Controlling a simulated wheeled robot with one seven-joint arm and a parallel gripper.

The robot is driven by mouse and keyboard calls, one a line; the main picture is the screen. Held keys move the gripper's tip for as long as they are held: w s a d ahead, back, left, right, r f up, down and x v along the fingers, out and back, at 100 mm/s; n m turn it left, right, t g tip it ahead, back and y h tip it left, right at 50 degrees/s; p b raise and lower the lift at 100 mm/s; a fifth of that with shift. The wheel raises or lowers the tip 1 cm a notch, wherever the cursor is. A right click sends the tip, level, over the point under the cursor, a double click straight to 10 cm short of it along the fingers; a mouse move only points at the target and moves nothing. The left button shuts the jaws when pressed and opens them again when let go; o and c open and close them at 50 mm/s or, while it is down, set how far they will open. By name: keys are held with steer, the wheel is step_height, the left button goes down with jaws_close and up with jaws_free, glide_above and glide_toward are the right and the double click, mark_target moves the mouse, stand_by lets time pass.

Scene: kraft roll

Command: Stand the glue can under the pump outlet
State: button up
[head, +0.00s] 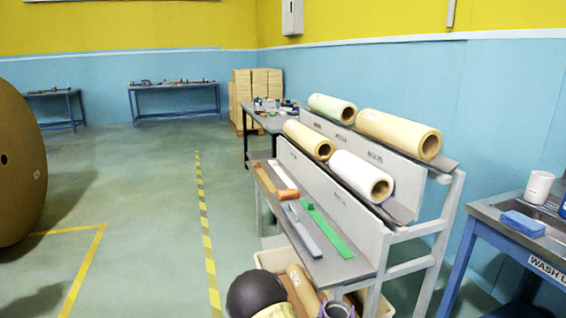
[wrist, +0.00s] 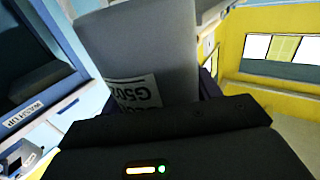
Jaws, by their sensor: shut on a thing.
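My gripper (wrist: 168,118) is the dark shape across the lower part of the wrist view. It is shut on a grey, smooth-sided thing with a white label, which I take to be the glue can (wrist: 150,55). The label's print appears upside down and partly covered by my gripper, with "G502" readable. The can's far end runs out of the top of the view. In the head view I see neither my gripper nor the held can. I cannot make out a pump outlet in either view.
A sloped rack (head: 335,205) holds several paper rolls, with coloured bars on its lower shelf. A bin (head: 272,262) stands below it. A large brown roll (head: 20,165) stands left; floor between is clear.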

steer(key=s+f, duration=0.2)
steer(key=f, duration=0.1)
steer(key=shift+s+n+y, duration=0.2)
steer(key=shift+n+y, duration=0.1)
step_height(320, 180, up, 24)
steer(key=s+n+t+y+p, duration=0.1)
steer(key=y+p, duration=0.4)
steer(key=p, duration=2.7)
steer(key=shift+s+n, duration=0.55)
steer(key=shift+n, duration=0.55)
steer(key=shift+d, duration=0.1)
steer(key=s+f, duration=0.4)
steer(key=f, duration=0.1)
steer(key=shift+s+f, duration=0.2)
